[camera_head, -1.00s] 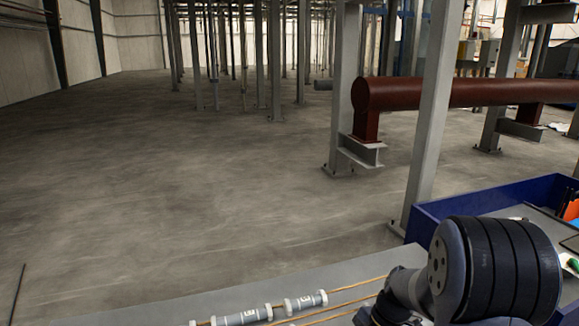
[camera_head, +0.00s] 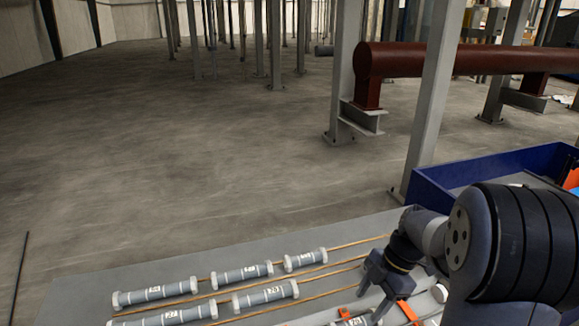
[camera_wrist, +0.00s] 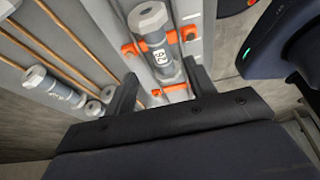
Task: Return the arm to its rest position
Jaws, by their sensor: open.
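My arm (camera_head: 515,245) reaches in from the right in the head view, over the grey table. My gripper (camera_head: 375,295) points down near the table's right end. In the wrist view my gripper (camera_wrist: 162,78) has its two fingers spread apart. A grey cylinder with white ends and a number label (camera_wrist: 160,58) lies beyond and between the fingers, in orange clips (camera_wrist: 132,48). The fingers look apart from it, though the exact gap is hard to tell. Orange clips (camera_head: 408,311) also show below my gripper in the head view.
Several grey cylinders (camera_head: 155,293) lie along copper-coloured rails on the grey table (camera_head: 85,290). A blue-walled bin (camera_head: 430,188) stands behind my arm at right. A grey column (camera_head: 432,105) and a dark red pipe (camera_head: 450,62) stand beyond. Open floor (camera_head: 200,150) lies at left.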

